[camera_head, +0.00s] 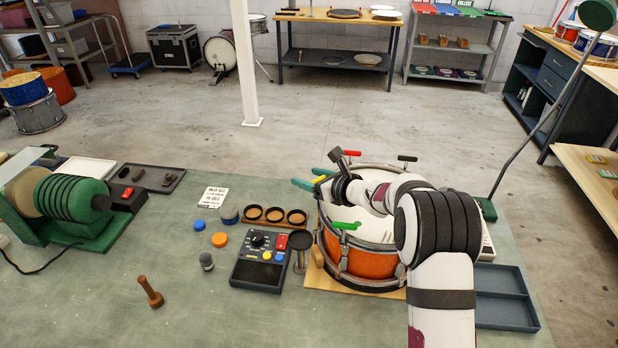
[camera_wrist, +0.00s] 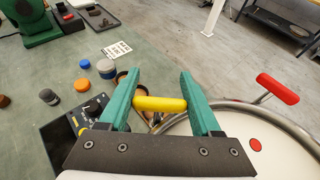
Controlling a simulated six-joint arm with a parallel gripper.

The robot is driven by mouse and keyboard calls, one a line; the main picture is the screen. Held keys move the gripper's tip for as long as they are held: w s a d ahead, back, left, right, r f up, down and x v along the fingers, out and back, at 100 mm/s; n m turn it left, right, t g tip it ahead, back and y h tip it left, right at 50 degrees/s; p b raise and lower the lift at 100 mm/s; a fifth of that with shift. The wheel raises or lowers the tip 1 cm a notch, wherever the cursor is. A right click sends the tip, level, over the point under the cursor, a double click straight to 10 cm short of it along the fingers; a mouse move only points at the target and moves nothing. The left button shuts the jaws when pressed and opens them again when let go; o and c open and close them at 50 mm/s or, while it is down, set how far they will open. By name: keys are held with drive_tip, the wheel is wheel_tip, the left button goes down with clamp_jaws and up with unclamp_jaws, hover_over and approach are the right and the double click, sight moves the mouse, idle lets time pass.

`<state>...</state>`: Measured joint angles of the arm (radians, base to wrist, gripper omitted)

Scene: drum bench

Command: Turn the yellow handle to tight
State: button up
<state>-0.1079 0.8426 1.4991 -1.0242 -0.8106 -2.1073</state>
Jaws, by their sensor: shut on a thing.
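The orange drum (camera_head: 372,265) stands on a wooden board on the bench, its white head up. The yellow handle (camera_head: 319,179) sits at the drum's left rim, partly hidden in the head view. In the wrist view the yellow handle (camera_wrist: 160,104) lies crosswise between the teal fingers, spanning most of the gap. My gripper (camera_head: 308,178) is shut on it, reaching over the drum from the right; its fingers also show in the wrist view (camera_wrist: 161,103). The tight mark is not clear in either view.
Other rim handles are red (camera_head: 351,153), black (camera_head: 407,158) and green (camera_head: 345,226). A black control box (camera_head: 258,272) and a round black-topped stand (camera_head: 299,240) are close left of the drum. A blue-grey tray (camera_head: 505,300) lies right. The bench's front left is mostly clear.

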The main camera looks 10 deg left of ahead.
drive_tip(key=shift+w+d+m+t+h, duration=0.15)
drive_tip(key=shift+d+m+t+h, duration=0.1)
drive_tip(key=shift+m+t+h, duration=0.7)
drive_tip(key=shift+w+d+m+t+h, duration=0.2)
drive_tip(key=shift+m+t+h, duration=0.35)
drive_tip(key=shift+m+h, duration=0.65)
drive_tip(key=shift+d+m+h, duration=0.1)
drive_tip(key=shift+m+h, duration=0.15)
drive_tip(key=shift+m, duration=0.1)
drive_tip(key=o, duration=1.4)
drive_tip(key=v, duration=1.5)
drive_tip(key=shift+s+d, duration=0.15)
drive_tip(key=shift+s, duration=0.25)
